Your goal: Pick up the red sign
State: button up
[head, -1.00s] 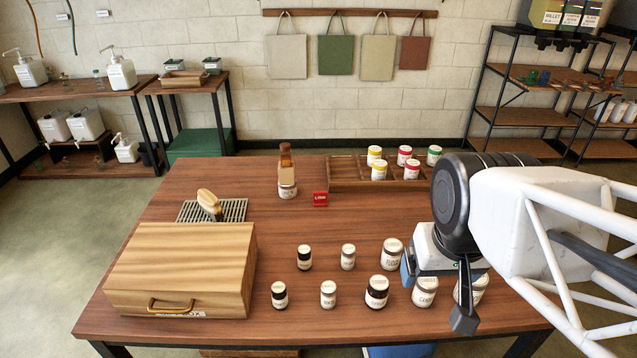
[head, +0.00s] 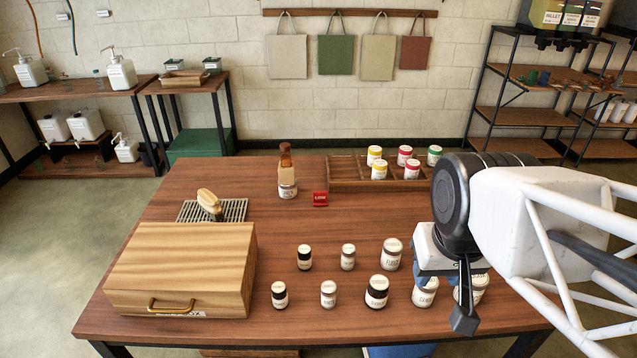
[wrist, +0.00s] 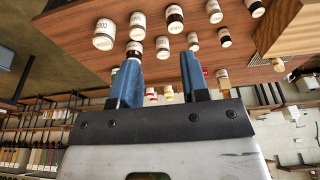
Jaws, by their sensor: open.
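The red sign (head: 320,199) is a small red block with white lettering, standing on the wooden table near its far middle, just left of the divided tray. In the wrist view a small bit of red shows beyond my right finger, but I cannot tell whether it is the sign. My gripper (wrist: 163,75) is open with nothing between its two blue fingers. In the head view it is at the right side of the table, near the jars and well to the right of and nearer than the sign; its fingers are mostly hidden there.
Several labelled jars (head: 348,257) stand across the front right of the table. A divided wooden tray (head: 347,172) with coloured-lid jars is behind. A bottle (head: 286,175) stands left of the sign. A wooden box (head: 183,265) and a brush (head: 209,203) on a rack are left. The table middle is clear.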

aim_at(322, 192)
jog(key=w+a+f+m+g+y, duration=0.1)
jog(key=w+a+m+y, duration=0.15)
jog(key=w, duration=0.85)
jog(key=w+a+f+m+g+y, duration=0.2)
jog(key=w+m, duration=0.1)
jog(key=w, duration=0.8)
jog(key=w+a+f+m+g+y, duration=0.1)
jog(key=w+a+m+y, duration=0.15)
jog(key=w, duration=0.75)
jog(key=w+f+m+y, duration=0.2)
jog(key=w+f+m, duration=0.1)
jog(key=w+f, duration=0.5)
jog(key=w+a+f+m+y, duration=0.1)
jog(key=w+f+m+y, duration=0.1)
jog(key=w+f, duration=0.6)
jog(key=w+f+m+t+y, duration=0.1)
jog(key=w+f+m, duration=0.3)
jog(key=w+f, duration=0.4)
jog(key=shift+w+a+y, duration=0.2)
jog(key=shift+w+y, duration=0.2)
jog(key=shift+w, duration=0.8)
jog(key=shift+w+a+y, duration=0.2)
jog(key=shift+w+y, duration=0.2)
jog(key=shift+w, duration=0.8)
jog(key=shift+a, duration=0.15)
jog(key=shift+x, duration=1.15)
jog(key=shift+a+f, duration=0.1)
jog(key=shift+a, duration=0.05)
